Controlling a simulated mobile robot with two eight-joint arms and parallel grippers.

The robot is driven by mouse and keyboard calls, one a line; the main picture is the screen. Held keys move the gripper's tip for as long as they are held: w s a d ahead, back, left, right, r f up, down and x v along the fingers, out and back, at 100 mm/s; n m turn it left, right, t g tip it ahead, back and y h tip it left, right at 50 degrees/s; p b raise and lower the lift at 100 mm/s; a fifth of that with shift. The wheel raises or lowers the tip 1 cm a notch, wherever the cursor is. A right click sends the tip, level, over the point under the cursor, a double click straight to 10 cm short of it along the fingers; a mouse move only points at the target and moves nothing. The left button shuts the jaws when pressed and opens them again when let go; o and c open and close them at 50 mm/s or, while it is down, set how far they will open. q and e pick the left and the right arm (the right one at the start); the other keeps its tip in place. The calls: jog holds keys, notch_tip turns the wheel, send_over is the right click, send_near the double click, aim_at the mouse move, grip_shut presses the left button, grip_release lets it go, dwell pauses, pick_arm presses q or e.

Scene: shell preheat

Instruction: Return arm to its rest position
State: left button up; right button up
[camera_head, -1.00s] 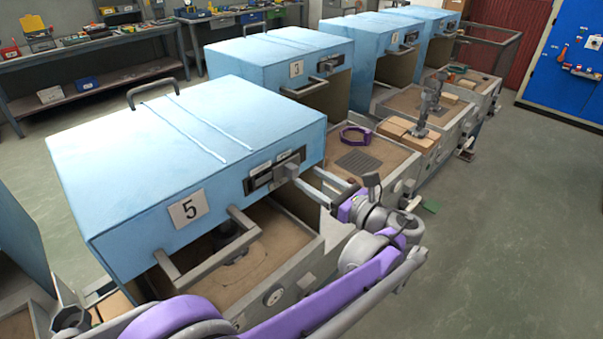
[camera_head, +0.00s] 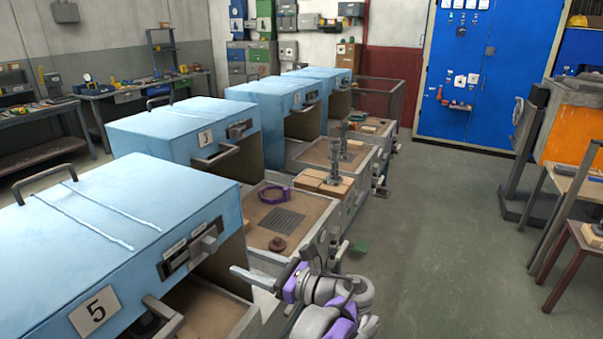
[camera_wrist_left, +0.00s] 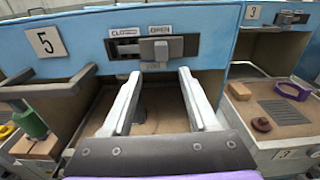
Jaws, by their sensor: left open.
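My left gripper (camera_head: 272,268) is open and empty at the lower middle of the head view, beside the front of the blue box numbered 5 (camera_head: 60,240). In the left wrist view my left gripper (camera_wrist_left: 158,78) shows two grey fingers spread apart. They point toward the slide latch (camera_wrist_left: 152,50) under the CLOSED and OPEN labels on box 5, with nothing held between them. I cannot tell the exact gap to the latch. My purple and grey left arm comes up from the bottom edge of the head view. My right gripper is out of view.
Blue box 3 (camera_head: 185,135) and more blue boxes stand in a row behind. The tray by box 3 holds a purple ring (camera_head: 275,194) and a brown knob (camera_head: 277,244). A brown stool (camera_head: 580,255) stands at right.

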pick_arm(q)
jog(key=s+a+f+n+g+h+p, duration=0.3)
jog(key=s+a+f+n+h, duration=0.5)
jog(key=s, duration=0.3)
jog(key=s+d+f+n+h+p, duration=0.1)
jog(key=s+d+f+n+h, duration=0.1)
jog(key=s+n, duration=0.4)
jog(key=s+d+f+n+t+h+p, duration=0.1)
jog(key=s+d+f+n+h, duration=0.2)
jog(key=s+f+n+h, duration=0.2)
jog(key=shift+s+f+n+t+h, duration=0.25)
jog(key=shift+s+n+h, duration=0.3)
jog(key=shift+n, duration=0.95)
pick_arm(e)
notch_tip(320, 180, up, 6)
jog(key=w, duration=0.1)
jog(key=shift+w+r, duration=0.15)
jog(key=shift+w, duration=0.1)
pick_arm(q)
jog(key=shift+d, duration=0.1)
jog(key=shift+c, duration=0.8)
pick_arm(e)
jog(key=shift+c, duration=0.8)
pick_arm(q)
jog(key=shift+s, duration=0.1)
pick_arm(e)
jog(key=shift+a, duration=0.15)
